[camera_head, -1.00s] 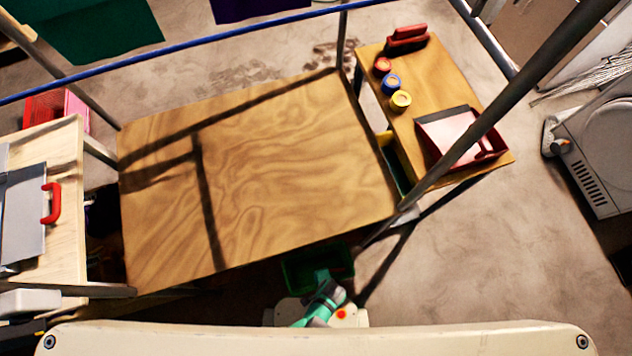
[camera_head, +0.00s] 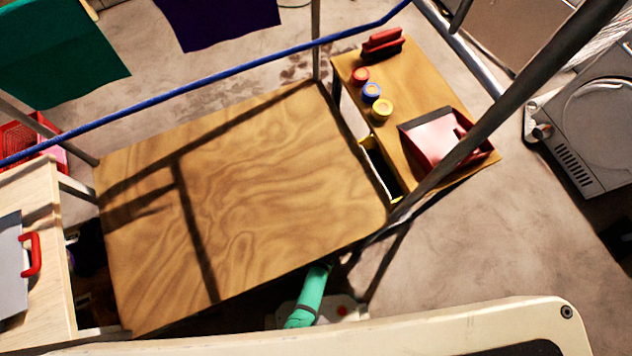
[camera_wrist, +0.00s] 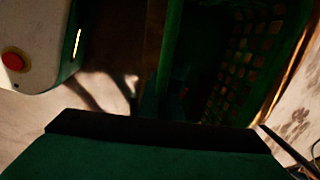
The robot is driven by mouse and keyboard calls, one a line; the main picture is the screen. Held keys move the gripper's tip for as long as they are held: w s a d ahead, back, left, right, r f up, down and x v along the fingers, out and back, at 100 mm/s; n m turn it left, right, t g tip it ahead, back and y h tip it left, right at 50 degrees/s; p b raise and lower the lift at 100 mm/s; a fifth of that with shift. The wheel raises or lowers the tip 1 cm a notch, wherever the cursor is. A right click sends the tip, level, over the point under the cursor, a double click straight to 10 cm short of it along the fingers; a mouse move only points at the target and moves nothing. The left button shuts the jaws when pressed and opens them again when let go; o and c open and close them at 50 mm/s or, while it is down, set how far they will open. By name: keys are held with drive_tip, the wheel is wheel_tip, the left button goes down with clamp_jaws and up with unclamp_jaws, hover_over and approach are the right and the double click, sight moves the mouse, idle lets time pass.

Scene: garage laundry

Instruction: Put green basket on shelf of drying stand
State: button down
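The drying stand has grey metal poles and a blue rail (camera_head: 222,75). Its broad wooden shelf (camera_head: 270,190) is bare except for shadows. The green basket is not visible in the head view, where the shelf's front edge cuts off my green arm. In the wrist view the basket's dark green lattice wall (camera_wrist: 245,65) fills the upper right, close to my gripper (camera_wrist: 160,128). The gripper shows as a black bar over a green body. The picture is dark and the fingers are not clear, so I cannot tell whether they grip the basket.
A side table (camera_head: 400,65) at right carries several small jars, a red brush and a red dustpan (camera_head: 445,140). A pale table (camera_head: 35,225) stands at left. Green and purple cloths hang from the stand. A grey appliance (camera_head: 590,130) stands far right, with open floor before it.

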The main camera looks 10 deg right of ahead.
drive_tip(key=shift+w+f, duration=1.75)
drive_tip(key=shift+f, duration=0.3)
drive_tip(key=shift+w+a+f, duration=0.1)
drive_tip(key=shift+a+f, duration=0.05)
drive_tip(key=shift+f, duration=1.4)
drive_tip(key=c, duration=2)
unclamp_jaws()
drive_tip(key=shift+r, duration=0.1)
drive_tip(key=shift+s+a+r, duration=0.1)
drive_tip(key=shift+s+r, duration=0.1)
drive_tip(key=shift+r, duration=0.55)
drive_tip(key=shift+s+d+r, duration=0.15)
drive_tip(key=shift+s+r, duration=0.15)
drive_tip(key=shift+r, duration=1.4)
drive_tip(key=shift+s+d+r, duration=0.15)
drive_tip(key=shift+s+r, duration=0.1)
drive_tip(key=shift+r, duration=1.45)
drive_tip(key=shift+s+d+r, duration=0.15)
drive_tip(key=shift+s+r, duration=0.15)
drive_tip(key=shift+r, duration=1.4)
